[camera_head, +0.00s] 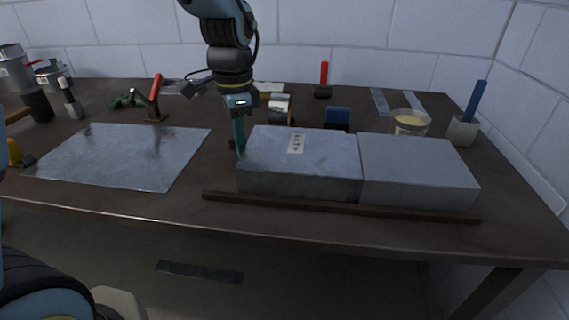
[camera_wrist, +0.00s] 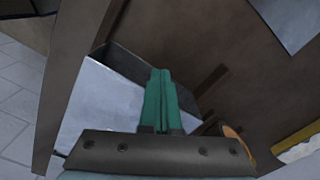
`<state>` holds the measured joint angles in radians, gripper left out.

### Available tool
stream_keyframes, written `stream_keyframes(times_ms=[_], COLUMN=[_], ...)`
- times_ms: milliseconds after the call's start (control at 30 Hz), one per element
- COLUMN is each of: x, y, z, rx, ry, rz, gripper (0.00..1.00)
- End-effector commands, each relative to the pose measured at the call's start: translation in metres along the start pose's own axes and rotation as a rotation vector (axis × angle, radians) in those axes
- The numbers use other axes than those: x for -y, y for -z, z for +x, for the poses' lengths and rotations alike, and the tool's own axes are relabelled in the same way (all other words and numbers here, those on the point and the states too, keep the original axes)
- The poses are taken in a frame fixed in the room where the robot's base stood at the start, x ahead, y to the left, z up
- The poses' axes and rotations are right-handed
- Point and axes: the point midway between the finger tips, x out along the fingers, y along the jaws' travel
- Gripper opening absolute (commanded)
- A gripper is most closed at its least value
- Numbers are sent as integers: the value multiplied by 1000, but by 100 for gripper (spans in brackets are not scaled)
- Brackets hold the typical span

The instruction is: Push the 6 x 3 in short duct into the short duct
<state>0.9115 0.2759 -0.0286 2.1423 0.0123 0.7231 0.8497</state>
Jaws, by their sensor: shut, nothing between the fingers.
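Two grey sheet-metal box ducts lie end to end on the table. The left duct (camera_head: 325,165) has a white label with dark marks, too small to read, on top. The right duct (camera_head: 418,170) is plain. A thin seam shows between them; I cannot tell whether one end is inside the other. My gripper (camera_head: 240,150) is shut and empty, pointing down at the left duct's left end. In the wrist view the closed green fingers (camera_wrist: 161,73) stand in front of a duct's dark open end (camera_wrist: 125,68); whether they touch it is unclear.
A dark wooden bar (camera_head: 340,207) lies along the ducts' front side. A flat metal sheet (camera_head: 125,155) lies to the left. A tin (camera_head: 410,124), a blue-handled tool (camera_head: 472,110) and a dark blue block (camera_head: 337,118) stand behind the ducts.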

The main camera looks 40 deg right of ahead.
Motion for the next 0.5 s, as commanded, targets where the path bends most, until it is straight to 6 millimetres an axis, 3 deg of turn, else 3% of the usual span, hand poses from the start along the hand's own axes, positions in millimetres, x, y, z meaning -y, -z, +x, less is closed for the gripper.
stream_keyframes(times_ms=[500], x=[-11], y=[18], z=[0], rx=[0], ry=[-1], rz=[2], gripper=[0])
